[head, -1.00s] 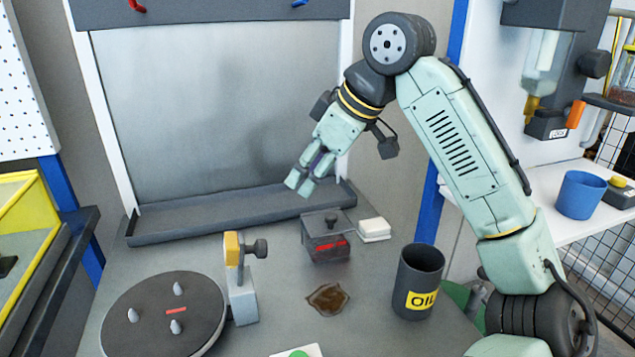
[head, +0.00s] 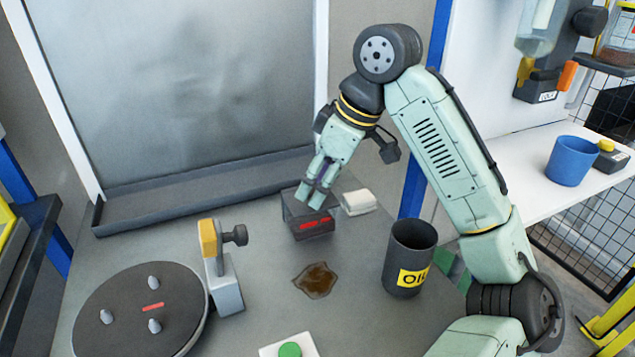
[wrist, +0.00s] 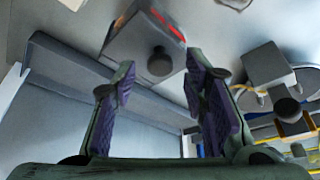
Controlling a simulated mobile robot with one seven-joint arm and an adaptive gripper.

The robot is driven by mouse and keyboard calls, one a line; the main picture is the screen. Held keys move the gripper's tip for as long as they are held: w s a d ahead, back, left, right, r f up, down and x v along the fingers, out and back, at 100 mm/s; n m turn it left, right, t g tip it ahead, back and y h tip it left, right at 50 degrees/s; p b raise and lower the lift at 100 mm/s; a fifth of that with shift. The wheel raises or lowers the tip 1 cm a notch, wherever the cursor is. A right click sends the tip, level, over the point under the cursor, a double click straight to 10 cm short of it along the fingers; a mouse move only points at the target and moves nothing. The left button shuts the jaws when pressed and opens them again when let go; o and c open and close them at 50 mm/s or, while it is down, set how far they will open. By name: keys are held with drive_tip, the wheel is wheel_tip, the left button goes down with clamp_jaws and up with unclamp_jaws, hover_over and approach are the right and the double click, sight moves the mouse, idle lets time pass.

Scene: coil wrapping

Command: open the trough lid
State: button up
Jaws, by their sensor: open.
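The trough appears to be the small dark grey box (head: 306,230) with a red mark on its front, standing on the grey bench. Its lid looks shut. In the wrist view the lid (wrist: 130,45) shows a round black knob (wrist: 160,62), which lies ahead of the gap between my fingers. My gripper (head: 312,196) is open and points down just over the box. In the wrist view its purple-padded fingers (wrist: 162,85) are apart with nothing between them. In the head view the fingers hide the knob, and I cannot tell whether they touch the lid.
A white block (head: 358,201) lies close to the box's right. A dark OIL can (head: 410,262) stands at front right. A brown spill (head: 316,280), a yellow-topped post (head: 222,275) and a round plate with pegs (head: 125,318) are in front. A long tray (head: 180,202) runs behind.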

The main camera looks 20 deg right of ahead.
drive_tip(key=shift+w+a+f, duration=0.1)
drive_tip(key=shift+a+f, duration=0.05)
drive_tip(key=shift+f, duration=0.25)
drive_tip(key=shift+c, duration=0.2)
clamp_jaws()
idle(0.5)
